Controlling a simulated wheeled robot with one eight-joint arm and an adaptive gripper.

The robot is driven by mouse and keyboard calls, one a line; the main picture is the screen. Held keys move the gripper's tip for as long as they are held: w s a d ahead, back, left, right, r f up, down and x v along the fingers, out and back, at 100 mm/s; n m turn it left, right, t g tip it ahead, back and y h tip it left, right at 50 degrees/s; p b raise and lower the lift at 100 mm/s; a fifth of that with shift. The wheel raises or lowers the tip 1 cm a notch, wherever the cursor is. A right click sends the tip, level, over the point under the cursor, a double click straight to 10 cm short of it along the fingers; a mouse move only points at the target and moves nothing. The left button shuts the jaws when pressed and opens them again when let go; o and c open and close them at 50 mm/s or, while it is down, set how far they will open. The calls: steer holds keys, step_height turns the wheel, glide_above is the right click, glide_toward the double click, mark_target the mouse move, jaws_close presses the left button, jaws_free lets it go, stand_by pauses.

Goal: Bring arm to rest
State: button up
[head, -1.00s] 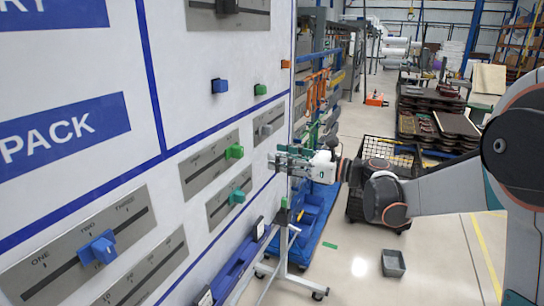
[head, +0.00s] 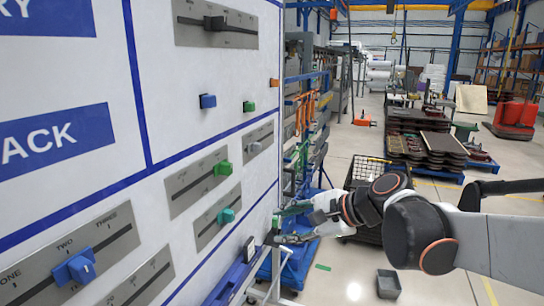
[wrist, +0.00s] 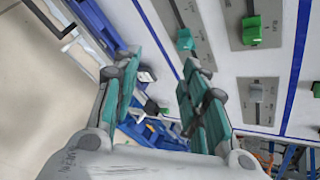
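My gripper (head: 284,223) is at the lower right end of the white control panel (head: 60,190) in the head view. Its two green-pad fingers are spread apart with nothing between them. In the wrist view, my gripper (wrist: 158,62) also shows open and empty, with the panel (wrist: 222,80) beyond the fingers on the right. A teal slider knob (wrist: 185,40) and green knobs show past the right finger. I cannot tell the exact gap between the fingertips and the panel. My arm reaches in from the right side of the head view.
The panel carries several sliders, with a blue knob (head: 76,267) and a green knob (head: 223,168). A black wire crate (head: 366,176) stands behind my wrist. A grey bin (head: 388,284) sits on the floor. Stacked pallets (head: 424,150) stand farther back. Floor at the lower right is open.

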steer(key=s+d+f+n+h+b, duration=0.2)
steer(key=s+d+f+n+h, duration=0.3)
steer(key=s+d, duration=0.3)
steer(key=s+d+f+n+h+b, duration=0.2)
steer(key=s+d+f+n+h, duration=0.2)
steer(key=s+d+f+n, duration=0.3)
steer(key=s+d+n, duration=0.1)
steer(key=s, duration=0.3)
steer(key=shift+s+f+n+t+h, duration=0.3)
steer(key=shift+s+f+t+h, duration=0.05)
steer(key=shift+t+h, duration=0.05)
stand_by(0.6)
